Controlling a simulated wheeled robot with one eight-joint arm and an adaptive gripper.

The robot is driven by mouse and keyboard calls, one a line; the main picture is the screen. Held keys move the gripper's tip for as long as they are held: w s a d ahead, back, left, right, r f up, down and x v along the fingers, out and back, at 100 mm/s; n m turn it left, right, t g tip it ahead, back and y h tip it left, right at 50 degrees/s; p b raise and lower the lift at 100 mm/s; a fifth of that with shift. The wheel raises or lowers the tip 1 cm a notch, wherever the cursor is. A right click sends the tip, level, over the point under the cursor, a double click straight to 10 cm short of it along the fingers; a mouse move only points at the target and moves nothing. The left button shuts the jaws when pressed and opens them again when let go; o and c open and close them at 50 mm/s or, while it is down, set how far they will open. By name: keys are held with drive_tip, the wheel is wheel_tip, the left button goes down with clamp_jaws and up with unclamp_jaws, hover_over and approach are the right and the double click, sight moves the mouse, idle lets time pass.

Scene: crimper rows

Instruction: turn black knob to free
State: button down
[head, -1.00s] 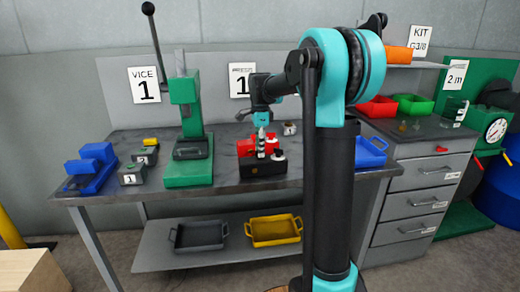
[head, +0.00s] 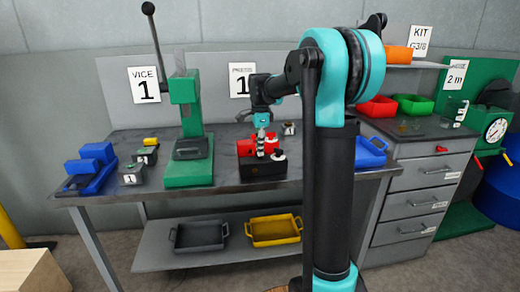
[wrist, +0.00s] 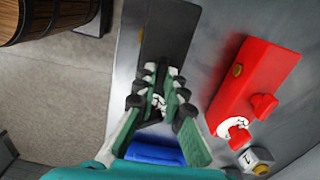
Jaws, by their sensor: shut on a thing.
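The black crimper block (head: 264,171) sits on the workbench at its front, with the red block (head: 245,147) just behind it. In the wrist view the black block (wrist: 168,35) runs up from my gripper, and the red block (wrist: 255,80) with its red knob (wrist: 263,106) and white dial lies to the right. My gripper (wrist: 160,90) is shut on the black knob, above a partly visible white dial (wrist: 158,101). The fingers hide most of the knob, and its pointing direction cannot be read. In the head view my gripper (head: 262,148) is small, over the blocks.
A green press (head: 188,130) stands left of the crimpers on the workbench (head: 225,189). A blue tray (head: 370,155) is to the right, partly behind my arm. A small numbered block (wrist: 257,160) stands near the red one. A wooden barrel (wrist: 40,18) shows at upper left.

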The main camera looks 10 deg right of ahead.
drive_tip(key=shift+n, duration=0.3)
drive_tip(key=n, duration=0.3)
drive_tip(key=shift+n, duration=0.4)
drive_tip(key=n, duration=0.8)
drive_tip(key=shift+n, duration=0.4)
drive_tip(key=n, duration=0.4)
drive_tip(key=shift+n, duration=0.4)
drive_tip(key=c, duration=1.6)
unclamp_jaws()
